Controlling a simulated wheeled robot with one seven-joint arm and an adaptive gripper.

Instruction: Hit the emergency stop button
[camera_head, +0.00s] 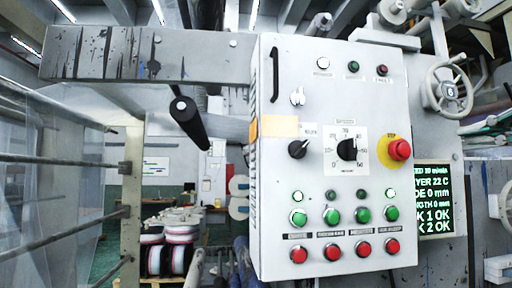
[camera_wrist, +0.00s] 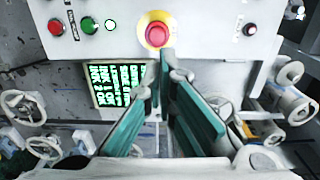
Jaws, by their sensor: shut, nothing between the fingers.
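The emergency stop button (camera_head: 399,149) is a red mushroom cap on a yellow round base, at the right edge of the grey control panel (camera_head: 285,85) in the head view. In the wrist view the button (camera_wrist: 157,34) is at the top centre, facing the camera. My gripper (camera_wrist: 168,55) shows there with its green-padded fingers shut and empty. The fingertips appear just below the button's yellow base in the picture; I cannot tell the gap in depth or whether they touch. My gripper is not visible in the head view.
Rows of green buttons (camera_head: 331,215) and red buttons (camera_head: 332,253) and a black rotary dial (camera_head: 347,149) share the panel. A display screen (camera_head: 434,199) and a handwheel (camera_head: 449,92) stand to its right. The wrist view shows more handwheels (camera_wrist: 22,108) around the fingers.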

